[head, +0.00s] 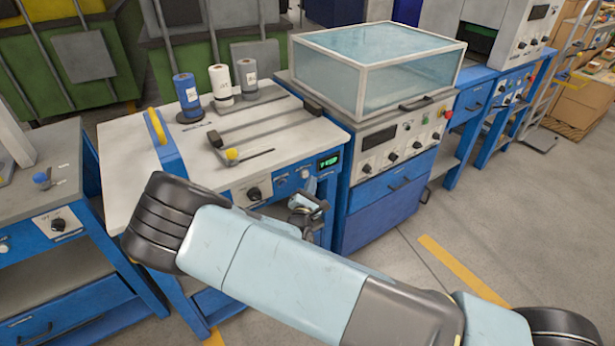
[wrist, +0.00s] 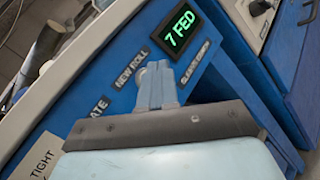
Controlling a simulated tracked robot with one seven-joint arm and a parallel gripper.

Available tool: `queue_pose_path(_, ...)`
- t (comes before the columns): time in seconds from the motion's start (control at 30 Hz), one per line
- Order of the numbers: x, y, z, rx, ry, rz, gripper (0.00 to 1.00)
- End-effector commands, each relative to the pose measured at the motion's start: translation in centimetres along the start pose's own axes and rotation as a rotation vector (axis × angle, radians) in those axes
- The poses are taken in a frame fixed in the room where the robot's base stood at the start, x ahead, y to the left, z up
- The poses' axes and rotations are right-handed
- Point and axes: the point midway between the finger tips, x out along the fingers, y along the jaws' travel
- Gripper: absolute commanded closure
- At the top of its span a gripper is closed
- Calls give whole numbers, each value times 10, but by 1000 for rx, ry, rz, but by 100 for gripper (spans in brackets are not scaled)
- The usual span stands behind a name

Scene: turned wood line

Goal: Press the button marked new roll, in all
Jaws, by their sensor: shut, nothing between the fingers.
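The blue front panel of the wrapping bench (head: 285,185) carries a green display (head: 329,162). In the wrist view the display (wrist: 180,31) reads "7 FED". The label "NEW ROLL" (wrist: 131,70) sits below and left of the display. My gripper (wrist: 156,68) is shut and empty, its fingertips at the panel just right of that label. The new roll button is mostly or wholly hidden by the fingertips; I cannot tell whether they touch it. In the head view my gripper (head: 311,184) is in front of the panel, below the display.
Another label, partly covered, reads "ATE" (wrist: 98,107); one right of my fingers (wrist: 196,62) is hard to read. A dial (head: 254,193) is left on the panel. Rolls (head: 187,92) stand on the bench top. A glass-covered machine (head: 380,70) stands close on the right.

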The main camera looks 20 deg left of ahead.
Motion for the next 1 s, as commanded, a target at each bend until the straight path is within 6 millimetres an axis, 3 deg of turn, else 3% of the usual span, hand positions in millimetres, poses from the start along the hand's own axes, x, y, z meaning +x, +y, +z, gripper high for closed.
queue_pose_path(1.0,5,4,-2,1,0,-1,100)
